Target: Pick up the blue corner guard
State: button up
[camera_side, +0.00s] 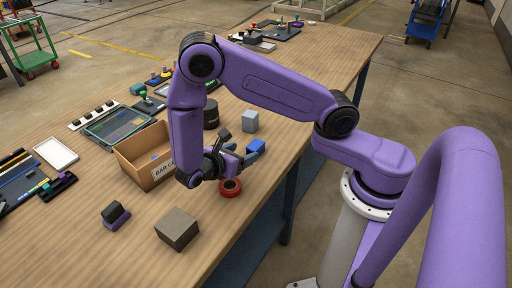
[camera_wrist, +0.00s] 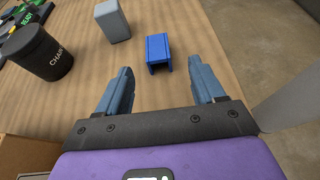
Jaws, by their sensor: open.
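The blue corner guard (camera_wrist: 158,52) lies on the wooden table, just beyond my fingertips in the wrist view. It is a small bright blue channel-like piece, and it also shows in the side view (camera_side: 256,146), to the right of my gripper. My gripper (camera_wrist: 160,82) is open and empty, with its two blue-grey fingers spread wider than the guard. The guard sits ahead of the gap, closer to the right finger than to the left one. In the side view my gripper (camera_side: 240,157) is low over the table, and its fingers point toward the guard.
A grey block (camera_wrist: 112,21) stands beyond and left of the guard. A black cup (camera_wrist: 37,52) is farther left. A cardboard box (camera_side: 145,158) stands left of my gripper. A red ring (camera_side: 230,187) and a brown block (camera_side: 177,229) lie nearer the camera. The table edge is close on the right.

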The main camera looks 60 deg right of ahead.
aim_at(251, 148)
jog(key=x, duration=0.8)
jog(key=shift+w+f, duration=0.15)
jog(key=shift+w, duration=0.05)
jog(key=c, duration=1)
